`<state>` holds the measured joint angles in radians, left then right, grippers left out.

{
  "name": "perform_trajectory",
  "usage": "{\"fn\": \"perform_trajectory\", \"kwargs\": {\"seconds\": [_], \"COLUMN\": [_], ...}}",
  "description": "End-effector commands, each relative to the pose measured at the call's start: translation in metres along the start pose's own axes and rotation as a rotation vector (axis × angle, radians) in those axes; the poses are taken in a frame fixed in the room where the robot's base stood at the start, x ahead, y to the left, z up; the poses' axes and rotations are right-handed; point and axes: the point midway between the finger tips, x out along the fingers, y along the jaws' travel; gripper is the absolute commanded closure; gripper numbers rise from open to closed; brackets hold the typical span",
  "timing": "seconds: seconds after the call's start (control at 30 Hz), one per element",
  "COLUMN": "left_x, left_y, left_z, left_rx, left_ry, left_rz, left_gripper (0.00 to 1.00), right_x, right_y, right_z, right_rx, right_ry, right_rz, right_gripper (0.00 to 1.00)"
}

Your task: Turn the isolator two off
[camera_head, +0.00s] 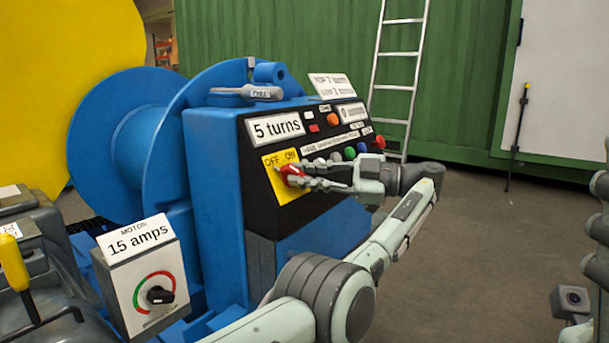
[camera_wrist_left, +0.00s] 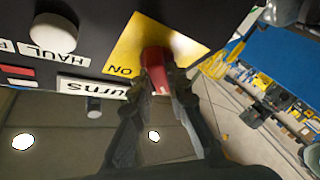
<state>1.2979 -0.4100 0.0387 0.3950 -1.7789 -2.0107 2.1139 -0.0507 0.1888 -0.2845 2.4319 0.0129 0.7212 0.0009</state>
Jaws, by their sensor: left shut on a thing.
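The isolator is a red rotary handle (camera_head: 291,175) on a yellow plate (camera_head: 283,191) marked OFF and ON, on the black front panel of a blue machine. My left gripper (camera_head: 298,177) is at the handle, with its fingers shut on it. In the left wrist view the red handle (camera_wrist_left: 156,66) sits between the fingertips of the left gripper (camera_wrist_left: 160,84), and the word ON shows beside it on the yellow plate (camera_wrist_left: 130,50). The fingers hide part of the handle in the head view, so its exact angle is hard to tell. My right gripper is not in view.
Coloured buttons (camera_head: 349,153) and a "5 turns" label (camera_head: 275,127) are close to the handle. A motor box (camera_head: 141,271) with a black knob stands at lower left. A ladder (camera_head: 396,84) leans by a green container (camera_head: 285,40). Open floor (camera_head: 480,250) lies to the right.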

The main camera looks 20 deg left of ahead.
Motion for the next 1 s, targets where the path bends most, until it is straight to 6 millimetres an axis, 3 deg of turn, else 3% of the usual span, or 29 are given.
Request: {"fn": "perform_trajectory", "kwargs": {"seconds": [0.27,0.3,0.47,0.77,1.0], "left_x": [-0.001,-0.001,0.0,0.0,0.0], "left_y": [-0.001,-0.001,-0.001,0.001,0.021], "left_z": [0.001,0.001,0.001,-0.001,-0.025], "left_rx": [0.0,0.0,0.001,0.0,-0.005], "left_ry": [-0.002,-0.002,-0.002,-0.001,-0.001], "left_rz": [-0.002,-0.001,-0.001,0.0,0.0], "left_gripper": [1.0,0.84,0.64,0.64,0.64], "right_x": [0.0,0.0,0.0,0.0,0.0], "right_y": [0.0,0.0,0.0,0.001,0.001], "right_z": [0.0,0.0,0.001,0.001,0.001], "right_rx": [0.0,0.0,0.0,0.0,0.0], "right_ry": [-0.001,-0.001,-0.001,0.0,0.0], "right_rz": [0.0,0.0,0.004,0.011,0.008], "right_gripper": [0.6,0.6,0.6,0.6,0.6]}}
